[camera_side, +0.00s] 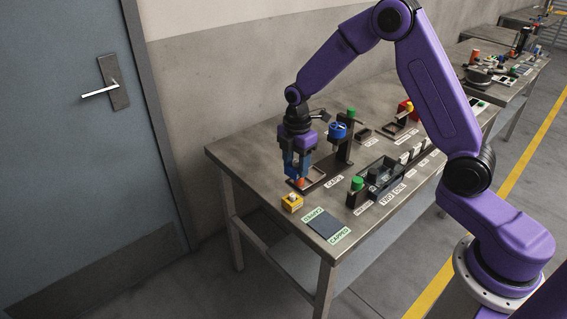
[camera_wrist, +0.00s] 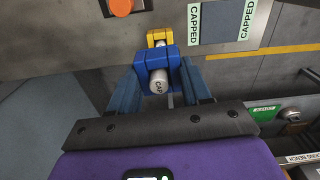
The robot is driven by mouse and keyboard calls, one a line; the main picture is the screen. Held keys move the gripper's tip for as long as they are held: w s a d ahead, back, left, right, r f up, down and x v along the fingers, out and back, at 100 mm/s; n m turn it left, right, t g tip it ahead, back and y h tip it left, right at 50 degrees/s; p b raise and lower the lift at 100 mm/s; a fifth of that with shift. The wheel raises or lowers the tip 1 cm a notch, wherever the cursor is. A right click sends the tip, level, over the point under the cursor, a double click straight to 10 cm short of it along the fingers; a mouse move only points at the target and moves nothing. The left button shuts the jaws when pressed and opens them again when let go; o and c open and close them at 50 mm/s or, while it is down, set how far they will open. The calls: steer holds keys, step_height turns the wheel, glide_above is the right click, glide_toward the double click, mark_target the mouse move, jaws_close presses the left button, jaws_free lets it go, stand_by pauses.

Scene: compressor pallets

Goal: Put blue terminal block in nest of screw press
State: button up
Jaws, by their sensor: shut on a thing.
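My gripper (camera_side: 298,170) is low over the near left of the bench, beside the caps tray (camera_side: 316,186). In the wrist view my gripper's fingers (camera_wrist: 160,88) are closed on the blue terminal block (camera_wrist: 153,57). A white cylinder (camera_wrist: 158,82) lettered CAP shows at the block's near side. In the side view the fingers mostly hide the block. The screw press (camera_side: 347,150), with a blue handwheel (camera_side: 338,130) on a dark post, stands right of my gripper and further back. I cannot make out its nest.
A yellow block (camera_side: 292,202) sits at the bench's front left; it shows beyond the blue block in the wrist view (camera_wrist: 158,37). A dark mat (camera_side: 326,224) with green labels lies near the front edge. A green-topped fixture (camera_side: 357,188) stands to the right.

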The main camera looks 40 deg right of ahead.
steer(key=s+d+r+m, duration=0.3)
steer(key=s+d+m, duration=0.65)
steer(key=m, duration=0.85)
glide_above(313, 175)
steer(key=shift+m, duration=0.3)
step_height(313, 175, down, 10)
steer(key=shift+s+r, duration=0.1)
steer(key=shift+r, duration=0.05)
steer(key=shift+w+f, duration=0.2)
steer(key=shift+f, duration=1.55)
steer(key=shift+f, duration=0.15)
steer(key=o, duration=1.1)
steer(key=shift+o, duration=0.2)
